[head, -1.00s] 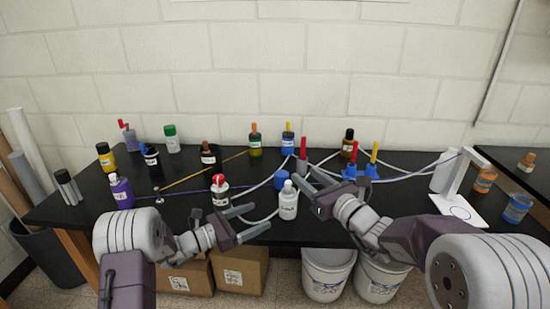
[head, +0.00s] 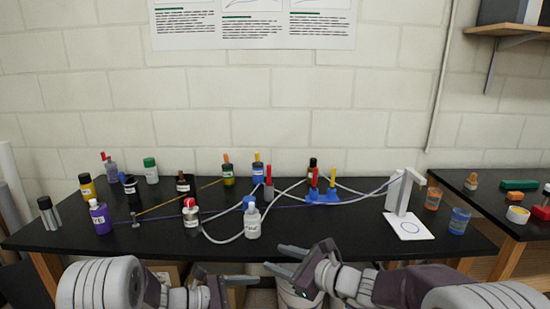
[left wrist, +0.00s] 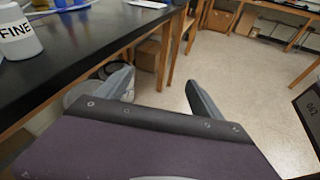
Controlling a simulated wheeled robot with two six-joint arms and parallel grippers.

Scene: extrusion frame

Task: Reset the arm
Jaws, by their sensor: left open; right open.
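My right gripper (head: 277,260) is open and empty at the black table's front edge in the head view. Its fingers point left and the arm comes in from the right. My left gripper (head: 250,292) is low in the head view, in front of the table edge, with its lower part cut off by the frame. Neither gripper touches a bottle.
The black table (head: 330,240) bears several bottles, among them a white one (head: 252,223) near the front and a purple one (head: 100,218) at left. Hoses run across to blue holders (head: 322,196). A white stand (head: 398,195) is at right. The wrist view shows open floor (left wrist: 250,90).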

